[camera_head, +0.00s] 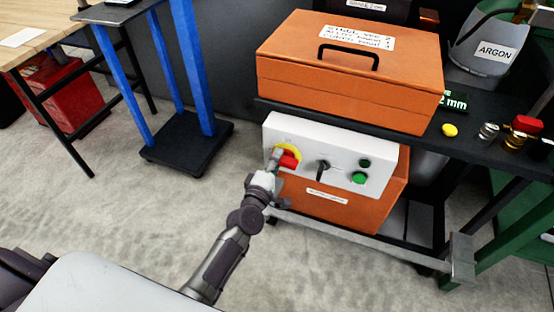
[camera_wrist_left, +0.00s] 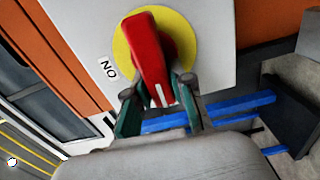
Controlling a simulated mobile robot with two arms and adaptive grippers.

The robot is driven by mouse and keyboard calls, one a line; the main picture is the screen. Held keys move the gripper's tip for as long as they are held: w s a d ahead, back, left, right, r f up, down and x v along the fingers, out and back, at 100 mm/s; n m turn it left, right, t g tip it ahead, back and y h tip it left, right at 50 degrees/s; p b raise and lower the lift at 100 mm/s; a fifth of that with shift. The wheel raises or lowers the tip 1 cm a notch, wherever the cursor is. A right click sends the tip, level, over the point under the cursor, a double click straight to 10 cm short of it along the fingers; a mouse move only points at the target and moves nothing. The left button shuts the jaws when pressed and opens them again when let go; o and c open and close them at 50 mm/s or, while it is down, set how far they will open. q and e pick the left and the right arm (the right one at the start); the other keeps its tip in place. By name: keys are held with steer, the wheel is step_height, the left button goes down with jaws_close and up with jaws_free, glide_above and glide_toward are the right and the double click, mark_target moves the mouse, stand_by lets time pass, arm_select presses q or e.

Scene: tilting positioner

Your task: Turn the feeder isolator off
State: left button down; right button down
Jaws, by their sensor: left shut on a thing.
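The feeder isolator is a red rotary handle (camera_head: 289,161) on a yellow disc (camera_head: 294,151), at the left end of a white control panel (camera_head: 340,141). In the left wrist view the red handle (camera_wrist_left: 148,50) stands out from the yellow disc (camera_wrist_left: 185,45), with a white mark near its lower end. An "ON" label (camera_wrist_left: 108,69) is left of the disc. My left gripper (camera_head: 277,157) is at the handle; in the wrist view its fingers (camera_wrist_left: 158,92) are on both sides of the handle's lower end, shut on it. My right gripper is not in view.
A black selector knob (camera_head: 322,167) and green button (camera_head: 359,178) sit right of the isolator. An orange toolbox (camera_head: 350,85) rests on the dark shelf above, overhanging the panel. A blue-legged stand (camera_head: 187,150) is at left. Open floor lies between.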

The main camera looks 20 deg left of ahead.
arm_select(q)
steer(key=shift+f+n, duration=0.1)
steer(key=shift+n, duration=0.2)
stand_by(0.4)
steer(key=c, duration=1)
jaws_free()
steer(key=shift+s, duration=0.1)
steer(key=s, duration=1.1)
steer(key=shift+s+a, duration=0.25)
steer(key=shift+s, duration=0.15)
